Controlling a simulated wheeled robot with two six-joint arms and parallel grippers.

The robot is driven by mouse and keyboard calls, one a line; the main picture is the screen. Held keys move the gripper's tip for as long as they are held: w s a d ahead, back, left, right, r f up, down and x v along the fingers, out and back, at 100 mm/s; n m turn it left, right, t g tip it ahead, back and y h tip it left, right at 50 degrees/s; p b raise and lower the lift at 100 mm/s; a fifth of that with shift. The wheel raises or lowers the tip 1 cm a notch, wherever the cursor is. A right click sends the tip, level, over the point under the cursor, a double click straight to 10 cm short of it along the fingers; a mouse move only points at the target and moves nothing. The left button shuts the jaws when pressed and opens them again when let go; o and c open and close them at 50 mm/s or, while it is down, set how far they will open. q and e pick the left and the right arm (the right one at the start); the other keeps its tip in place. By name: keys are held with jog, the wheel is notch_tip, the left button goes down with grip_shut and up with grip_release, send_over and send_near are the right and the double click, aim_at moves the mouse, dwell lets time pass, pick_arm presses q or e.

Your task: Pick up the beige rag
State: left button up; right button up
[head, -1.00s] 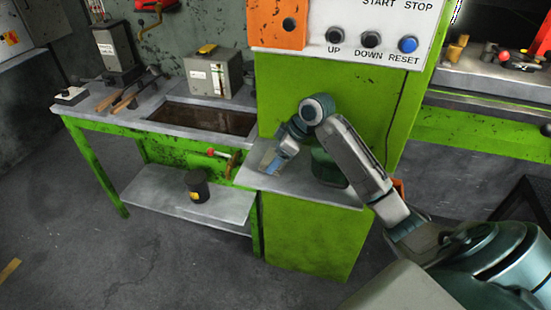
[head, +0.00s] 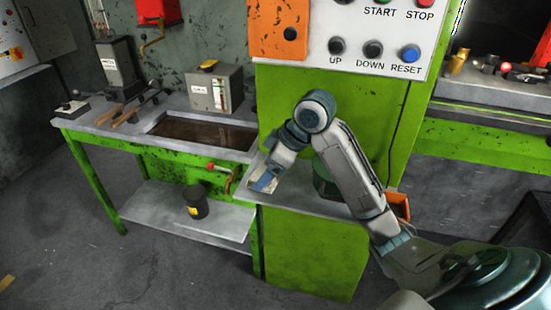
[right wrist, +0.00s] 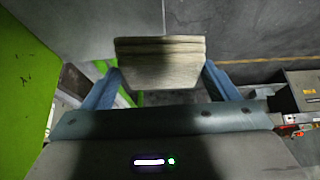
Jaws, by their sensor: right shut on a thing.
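The beige rag (right wrist: 160,62) is a folded, layered pad in the right wrist view. It sits between the two blue fingers of my right gripper (right wrist: 162,80), which is shut on it. In the head view my right gripper (head: 264,182) points down at the left end of the grey ledge under the green press column. The rag is mostly hidden there by the gripper and wrist. I cannot tell whether the rag touches the ledge. My left gripper is not in view.
The control panel (head: 350,40) is above.

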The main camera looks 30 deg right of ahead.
jog(key=s+a+p, duration=0.2)
jog(key=a+p, duration=0.1)
jog(key=shift+s+a+r, duration=0.2)
jog(key=shift+s+r, duration=0.1)
jog(key=shift+r, duration=0.05)
pick_arm(q)
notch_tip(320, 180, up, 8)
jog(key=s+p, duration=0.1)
jog(key=p, duration=0.5)
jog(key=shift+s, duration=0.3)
pick_arm(e)
jog(key=s+a, duration=0.4)
jog(key=a, duration=0.1)
jog(key=shift+s+a+f, duration=0.15)
jog(key=shift+s+f, duration=0.2)
jog(key=shift+s, duration=0.05)
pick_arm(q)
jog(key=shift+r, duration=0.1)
